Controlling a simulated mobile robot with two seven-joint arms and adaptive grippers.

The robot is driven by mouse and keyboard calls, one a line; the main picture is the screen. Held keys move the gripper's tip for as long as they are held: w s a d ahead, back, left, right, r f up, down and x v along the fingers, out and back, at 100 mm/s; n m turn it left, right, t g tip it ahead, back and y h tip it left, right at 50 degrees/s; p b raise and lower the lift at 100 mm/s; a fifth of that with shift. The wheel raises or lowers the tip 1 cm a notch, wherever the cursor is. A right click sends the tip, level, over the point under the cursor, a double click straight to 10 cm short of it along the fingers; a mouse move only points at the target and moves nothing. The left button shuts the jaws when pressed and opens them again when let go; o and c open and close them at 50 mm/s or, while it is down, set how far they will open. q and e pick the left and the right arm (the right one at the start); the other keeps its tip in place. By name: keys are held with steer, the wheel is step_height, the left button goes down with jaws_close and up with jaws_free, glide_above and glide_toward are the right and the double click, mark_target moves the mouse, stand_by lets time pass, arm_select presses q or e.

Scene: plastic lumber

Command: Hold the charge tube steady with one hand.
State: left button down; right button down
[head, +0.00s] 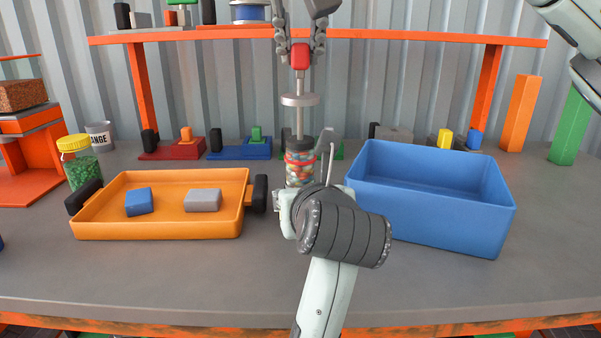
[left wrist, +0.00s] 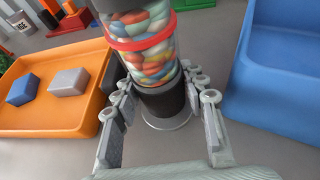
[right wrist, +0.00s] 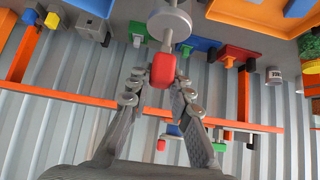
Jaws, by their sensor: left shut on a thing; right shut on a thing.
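The charge tube (head: 300,170) is a clear cylinder of coloured pellets with a dark top, red band and black base. It stands upright on the table; the left wrist view shows its pellets up close (left wrist: 152,60). My left gripper (left wrist: 158,84) is shut around its lower part; in the head view my wrist hides most of the fingers. A plunger with a red handle (head: 300,56), thin rod and pale disc (head: 300,99) is upright above the tube, its rod reaching the tube's top. My right gripper (right wrist: 162,78) is shut on the red handle.
An orange tray (head: 160,228) with a blue block (head: 139,201) and a grey block (head: 202,200) lies left of the tube. A blue bin (head: 435,216) stands close on the right. An orange shelf (head: 400,37) runs behind.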

steer(key=shift+f, duration=0.55)
steer(key=shift+r, duration=0.1)
